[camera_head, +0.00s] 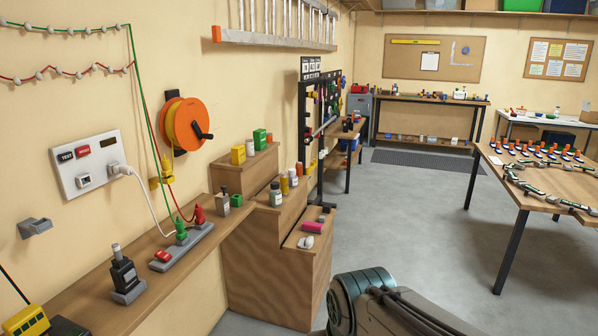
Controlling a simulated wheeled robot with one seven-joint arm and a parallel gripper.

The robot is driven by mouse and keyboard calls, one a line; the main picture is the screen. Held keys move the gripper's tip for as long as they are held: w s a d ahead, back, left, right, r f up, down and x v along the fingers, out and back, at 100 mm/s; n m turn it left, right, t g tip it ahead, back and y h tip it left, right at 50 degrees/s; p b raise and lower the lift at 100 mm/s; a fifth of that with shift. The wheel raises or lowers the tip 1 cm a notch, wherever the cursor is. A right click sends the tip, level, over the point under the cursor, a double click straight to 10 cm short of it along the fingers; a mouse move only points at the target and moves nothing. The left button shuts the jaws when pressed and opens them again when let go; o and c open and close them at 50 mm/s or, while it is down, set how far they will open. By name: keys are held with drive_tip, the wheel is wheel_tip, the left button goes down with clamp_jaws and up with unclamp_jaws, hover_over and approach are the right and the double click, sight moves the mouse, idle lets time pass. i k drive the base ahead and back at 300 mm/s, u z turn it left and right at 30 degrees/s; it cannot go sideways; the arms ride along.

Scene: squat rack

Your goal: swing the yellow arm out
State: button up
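A black upright rack (304,125) stands against the left wall, beyond the stepped wooden boxes. Small red, yellow and other coloured parts show on it, too small to make out. I cannot tell which of them, if any, is the yellow arm, or whether it is folded in or out. A yellow fitting (161,174) is also on the near wall, below the orange reel. Part of my own arm, dark and greenish, shows at the bottom centre. My gripper is not in view.
Stepped wooden boxes (262,262) with small bottles and blocks stand before the rack. A shelf (92,308) runs along the left wall under an orange reel (185,124). The grey floor (420,225) between is clear.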

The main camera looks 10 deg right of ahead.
sight(313, 163)
drive_tip(key=z, duration=0.55)
drive_tip(key=k, duration=0.65)
drive_tip(key=z, duration=0.65)
drive_tip(key=i, duration=2.85)
drive_tip(key=u, duration=0.5)
drive_tip(key=i, duration=1.6)
drive_tip(key=u, duration=0.4)
drive_tip(key=i, duration=2.15)
